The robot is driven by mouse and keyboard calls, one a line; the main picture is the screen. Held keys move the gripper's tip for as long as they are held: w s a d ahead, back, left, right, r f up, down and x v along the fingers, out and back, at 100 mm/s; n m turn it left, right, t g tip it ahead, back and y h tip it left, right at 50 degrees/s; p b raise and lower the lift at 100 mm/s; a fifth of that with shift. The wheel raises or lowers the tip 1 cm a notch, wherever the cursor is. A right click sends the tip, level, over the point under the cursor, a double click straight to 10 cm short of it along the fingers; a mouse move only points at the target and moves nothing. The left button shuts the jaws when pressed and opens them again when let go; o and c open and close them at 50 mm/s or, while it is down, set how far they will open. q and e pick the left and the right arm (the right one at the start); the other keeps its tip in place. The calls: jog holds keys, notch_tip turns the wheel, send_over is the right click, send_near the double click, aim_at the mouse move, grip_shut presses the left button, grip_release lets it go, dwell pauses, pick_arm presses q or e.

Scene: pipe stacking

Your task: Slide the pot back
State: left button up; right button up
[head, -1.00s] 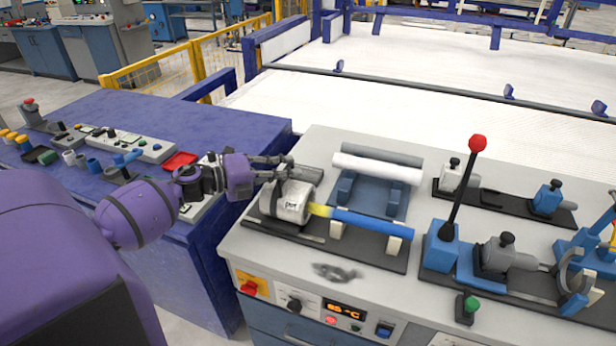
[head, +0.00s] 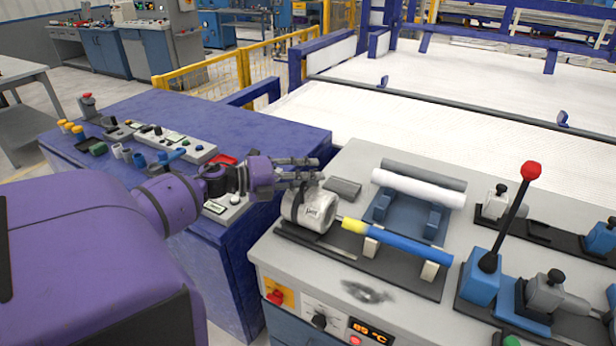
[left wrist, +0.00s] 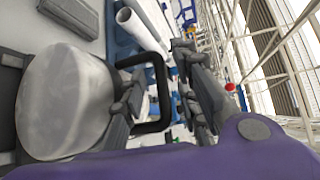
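The pot (head: 315,210) is a short white-grey cylinder with a lettered front face, lying on its side on a dark rail base (head: 300,240). A blue pipe with a yellow end (head: 400,246) rests on two pale supports to its right; a small gap shows between the yellow end and the pot. My left gripper (head: 312,169) is at the pot's back upper side. In the left wrist view the pot (left wrist: 65,100) fills the left, and its black loop handle (left wrist: 161,95) stands between my open left fingers (left wrist: 163,100). Contact with the handle is unclear. My right gripper is out of view.
A white pipe and a grey pipe (head: 425,188) lie on a blue cradle behind. A red-knobbed lever (head: 508,220) and clamps stand at right. A blue bench (head: 275,130) with buttons and small parts lies left. A control panel (head: 318,322) is in front.

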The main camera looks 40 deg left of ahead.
pick_arm(q)
jog(key=v, duration=1.2)
jog(key=shift+s+f, duration=0.1)
jog(key=shift+s, duration=0.05)
